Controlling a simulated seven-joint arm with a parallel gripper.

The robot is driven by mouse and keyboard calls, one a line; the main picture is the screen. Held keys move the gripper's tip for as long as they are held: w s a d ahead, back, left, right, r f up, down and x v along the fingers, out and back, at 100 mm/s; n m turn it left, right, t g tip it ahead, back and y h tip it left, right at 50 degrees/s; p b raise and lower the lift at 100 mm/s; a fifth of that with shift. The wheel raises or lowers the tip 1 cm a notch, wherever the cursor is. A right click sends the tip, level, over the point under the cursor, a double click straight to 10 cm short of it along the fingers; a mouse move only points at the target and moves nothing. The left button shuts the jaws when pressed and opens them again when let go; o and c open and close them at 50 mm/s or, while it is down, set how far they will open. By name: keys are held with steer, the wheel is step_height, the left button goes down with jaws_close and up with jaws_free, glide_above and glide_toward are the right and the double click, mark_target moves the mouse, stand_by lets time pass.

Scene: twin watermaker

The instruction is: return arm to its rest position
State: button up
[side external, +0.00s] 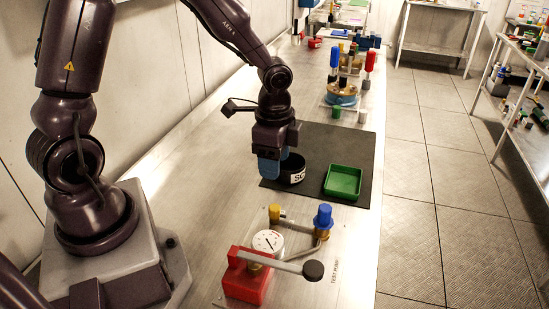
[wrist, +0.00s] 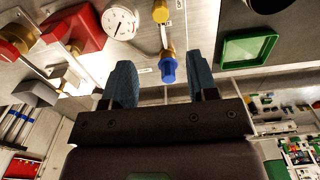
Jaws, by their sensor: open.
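My arm reaches out over the steel bench, with my gripper (side external: 270,168) hanging low near the mat's left edge. In the wrist view its two blue fingers (wrist: 160,78) stand apart with nothing held between them. In the side view the gripper partly covers a black round container (side external: 292,172) with a white label. I cannot tell the exact gap between them. A dark round shape, likely this container, is cut off at the top of the wrist view (wrist: 270,4).
A green tray (side external: 343,181) sits on the dark mat (side external: 325,145). The test pump, with red block (side external: 245,278), gauge (side external: 268,241), long lever (side external: 280,263) and blue knob (side external: 323,216), stands nearer the camera. A rack with red and blue handles (side external: 342,90) stands farther back.

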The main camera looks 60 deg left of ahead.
steer(key=s+r+n+t, duration=0.2)
steer(key=s+r+n, duration=0.2)
steer(key=r, duration=0.5)
steer(key=s+d+r+n+t, duration=0.1)
steer(key=s+r+n+t, duration=0.2)
steer(key=s+r, duration=0.6)
steer(key=shift+d+r+n+t, duration=0.2)
steer(key=shift+r+n+t, duration=0.15)
steer(key=shift+n, duration=0.75)
